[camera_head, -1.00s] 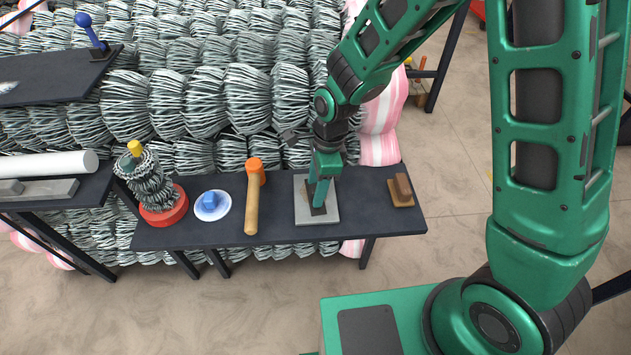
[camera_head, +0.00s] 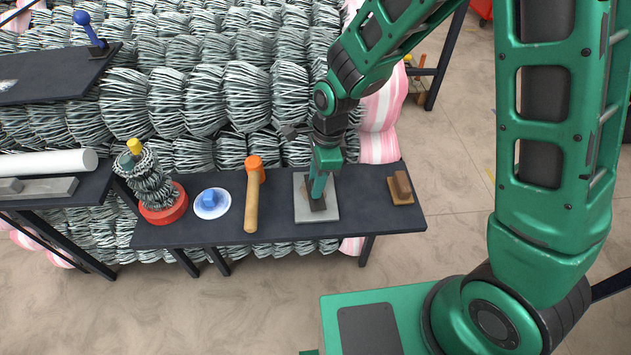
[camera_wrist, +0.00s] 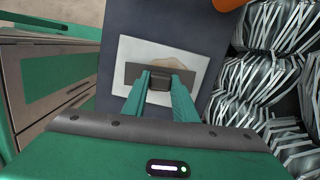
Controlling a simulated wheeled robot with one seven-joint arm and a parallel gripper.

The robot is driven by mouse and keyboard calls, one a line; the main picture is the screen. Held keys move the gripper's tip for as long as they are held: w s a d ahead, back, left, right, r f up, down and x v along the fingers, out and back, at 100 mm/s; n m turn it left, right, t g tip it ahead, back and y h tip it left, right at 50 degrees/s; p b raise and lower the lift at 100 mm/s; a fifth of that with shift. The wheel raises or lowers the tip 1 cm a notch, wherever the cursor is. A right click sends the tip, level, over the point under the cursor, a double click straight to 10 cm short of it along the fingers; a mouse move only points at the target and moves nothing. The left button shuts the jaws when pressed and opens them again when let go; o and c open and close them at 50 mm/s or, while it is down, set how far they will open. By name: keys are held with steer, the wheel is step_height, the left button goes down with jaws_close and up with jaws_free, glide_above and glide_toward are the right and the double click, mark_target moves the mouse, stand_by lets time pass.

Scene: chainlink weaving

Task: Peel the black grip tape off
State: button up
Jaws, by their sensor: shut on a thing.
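The black grip tape (camera_head: 317,206) is a dark strip on a light grey plate (camera_head: 303,213), which lies on the dark bench. In the wrist view the tape (camera_wrist: 132,73) crosses the plate (camera_wrist: 138,50), with a brownish patch just beyond it. My gripper (camera_head: 318,196) points down over the plate. In the wrist view my gripper (camera_wrist: 160,80) has its fingers closed on a dark piece at the middle of the tape. The fingers hide part of the strip, and I cannot tell whether any of it is lifted.
An orange-headed mallet (camera_head: 252,205) and a blue-handled white disc (camera_head: 211,203) lie to the left, beside a wire-wrapped post on a red base (camera_head: 164,206). A brown block (camera_head: 401,186) is at the right end of the dark bench (camera_head: 365,205). Wire rolls (camera_head: 247,95) are stacked behind.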

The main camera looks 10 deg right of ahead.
steer(key=shift+r, duration=0.45)
steer(key=shift+r, duration=2.95)
steer(key=shift+w+d, duration=0.1)
